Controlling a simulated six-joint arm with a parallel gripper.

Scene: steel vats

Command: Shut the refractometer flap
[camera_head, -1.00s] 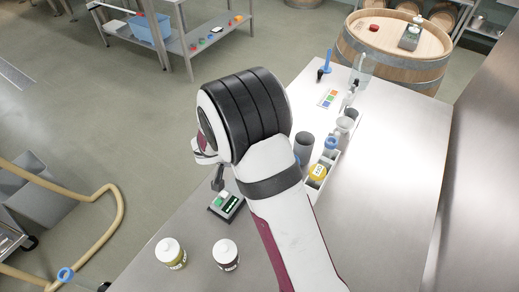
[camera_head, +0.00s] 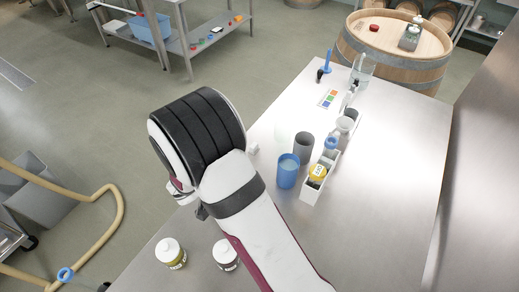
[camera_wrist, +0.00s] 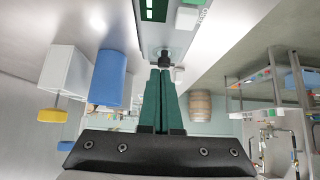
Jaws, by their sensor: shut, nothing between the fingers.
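The refractometer (camera_wrist: 187,18) is at the top edge of the wrist view, partly cut off, with a dark green display and a green button. A clear, flap-like part with a small dark knob (camera_wrist: 166,58) shows on its near side; how far it stands open I cannot tell. My gripper (camera_wrist: 161,70) is shut and empty, its green fingertips right by the dark knob. Whether they touch it is unclear. In the head view my arm hides the refractometer and the fingertips.
A blue cup (camera_head: 287,171), a grey cup (camera_head: 303,147) and a white caddy (camera_head: 310,192) holding a yellow-lidded jar stand to the right of my arm. Two white-lidded jars, one on the left (camera_head: 170,252) and one on the right (camera_head: 225,253), stand near the front. The bench's right side is clear.

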